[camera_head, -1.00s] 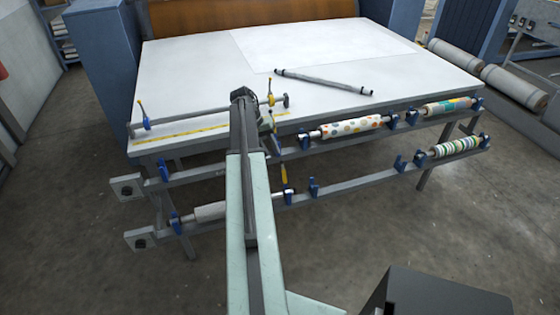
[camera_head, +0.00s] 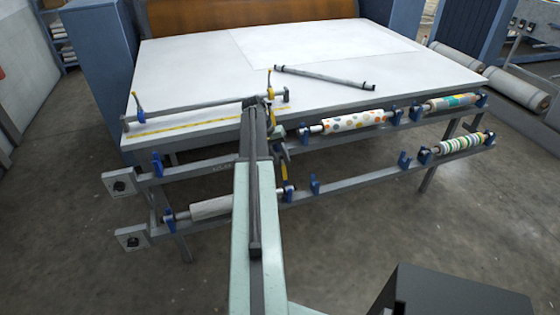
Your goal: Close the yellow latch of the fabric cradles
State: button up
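A yellow latch (camera_head: 284,172) stands on the lower rail, above a blue cradle (camera_head: 289,193) at the right end of a pale fabric roll (camera_head: 211,208). My arm crosses in front of the roll and rail. My gripper (camera_head: 279,136) is at the far end of the arm, just above the yellow latch, near the table's front edge. It is small, dark and partly hidden by the arm. I cannot tell whether its fingers are open or touch the latch. Patterned rolls lie on the upper rail (camera_head: 347,121) and lower rail (camera_head: 453,145) to the right.
The white table (camera_head: 350,55) carries a bar with yellow-and-blue handles (camera_head: 268,84), a yellow measuring strip and a loose grey rod (camera_head: 322,77). Empty blue cradles (camera_head: 314,185) stand on the lower rail.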

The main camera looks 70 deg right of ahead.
grip_shut()
dwell(1.3)
